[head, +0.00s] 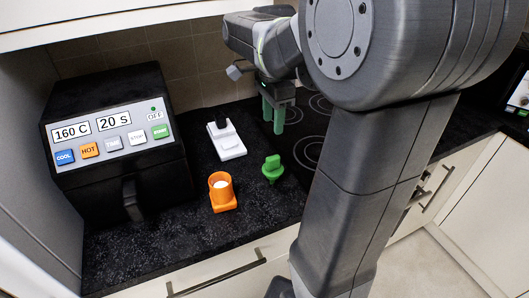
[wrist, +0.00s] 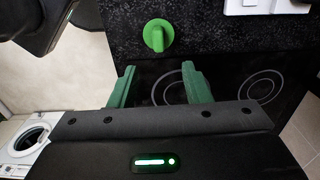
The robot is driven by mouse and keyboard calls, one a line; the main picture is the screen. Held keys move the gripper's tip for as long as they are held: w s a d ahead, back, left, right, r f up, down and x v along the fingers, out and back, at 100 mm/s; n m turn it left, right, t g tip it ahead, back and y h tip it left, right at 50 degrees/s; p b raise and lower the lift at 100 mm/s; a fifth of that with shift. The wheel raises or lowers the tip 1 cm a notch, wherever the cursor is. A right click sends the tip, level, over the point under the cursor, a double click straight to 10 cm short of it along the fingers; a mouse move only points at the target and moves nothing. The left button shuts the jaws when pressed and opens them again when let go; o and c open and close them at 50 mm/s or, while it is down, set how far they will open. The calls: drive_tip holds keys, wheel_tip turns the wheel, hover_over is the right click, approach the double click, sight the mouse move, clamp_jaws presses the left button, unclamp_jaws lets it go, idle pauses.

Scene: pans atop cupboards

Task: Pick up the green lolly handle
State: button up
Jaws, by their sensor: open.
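The green lolly handle (head: 272,168) stands on the black speckled counter, in front of the white device and right of the orange cup. In the wrist view the green handle (wrist: 158,36) is at top centre, beyond the fingertips. My gripper (head: 273,116) has green fingers, is open and empty, and hangs above the cooktop area behind the handle. In the wrist view my gripper (wrist: 158,70) shows its two fingers spread apart, with the handle ahead of the gap and not touching them.
An orange cup (head: 222,196) with white contents stands left of the handle. A white device (head: 226,141) is behind it. A black machine (head: 115,140) with coloured buttons fills the left. The cooktop (head: 308,150) is flat and clear. The counter front edge is near.

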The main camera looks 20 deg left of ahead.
sight(273, 156)
drive_tip(key=f, duration=0.9)
drive_tip(key=shift+s+d, duration=0.1)
drive_tip(key=shift+d, duration=0.1)
wheel_tip(273, 156, down, 4)
drive_tip(key=shift+f+p, duration=0.2)
drive_tip(key=shift+p, duration=0.2)
drive_tip(key=shift+c, duration=0.4)
clamp_jaws()
